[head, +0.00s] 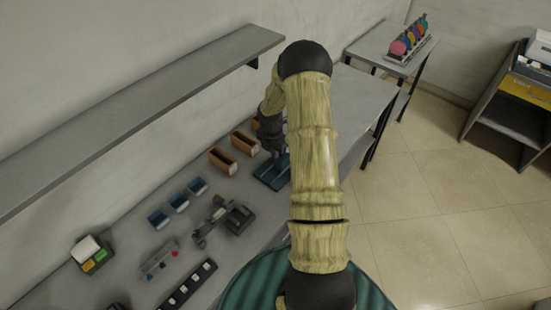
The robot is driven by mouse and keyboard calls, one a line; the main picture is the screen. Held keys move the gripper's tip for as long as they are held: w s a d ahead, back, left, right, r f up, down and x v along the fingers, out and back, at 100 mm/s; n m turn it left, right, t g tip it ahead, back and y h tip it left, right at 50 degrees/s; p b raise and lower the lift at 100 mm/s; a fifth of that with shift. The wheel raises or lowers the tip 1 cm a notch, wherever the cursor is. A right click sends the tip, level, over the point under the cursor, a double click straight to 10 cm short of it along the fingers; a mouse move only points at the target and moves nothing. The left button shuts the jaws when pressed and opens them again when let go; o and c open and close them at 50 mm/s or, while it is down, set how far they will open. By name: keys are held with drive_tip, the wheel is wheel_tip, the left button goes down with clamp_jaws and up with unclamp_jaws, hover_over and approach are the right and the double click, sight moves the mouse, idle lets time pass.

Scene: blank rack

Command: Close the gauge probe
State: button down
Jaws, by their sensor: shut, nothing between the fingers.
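My gripper (274,150) is a dark shape at the end of my arm, at the back of the bench and partly hidden by the arm. It is shut with nothing held. It is above or beside a dark blue, slotted block (271,172); I cannot tell whether they touch. A grey device with a dark body and a long arm (222,220) lies on the bench, nearer and to the left of the gripper. It looks like the gauge, but which part is its probe is too small to tell.
Orange-brown open boxes (223,162) and small blue bins (178,202) line the wall side. A strip with red and blue parts (160,259) and a black strip (187,288) lie in front. A grey shelf (140,105) overhangs the bench. Colored discs (408,40) stand on a far table.

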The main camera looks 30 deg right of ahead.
drive_tip(key=shift+r+p, duration=2)
drive_tip(key=shift+r, duration=0.75)
drive_tip(key=shift+a, duration=0.1)
drive_tip(key=s+a+r+m+t+b, duration=0.1)
drive_tip(key=s+a+r+m+b, duration=0.25)
drive_tip(key=a+m, duration=0.25)
drive_tip(key=s+a+r+m+b, duration=0.3)
drive_tip(key=s+a+r+m, duration=0.2)
drive_tip(key=a, duration=0.2)
drive_tip(key=s+a+r+m+b, duration=0.1)
drive_tip(key=s+a+m, duration=0.2)
drive_tip(key=s+m, duration=0.2)
drive_tip(key=s+a+r+m+t+y+b, duration=0.1)
drive_tip(key=s+a+m+b, duration=0.1)
drive_tip(key=s+a+m, duration=0.2)
drive_tip(key=s+m, duration=0.2)
drive_tip(key=s, duration=0.1)
drive_tip(key=shift+r+b, duration=0.2)
drive_tip(key=shift+b, duration=0.1)
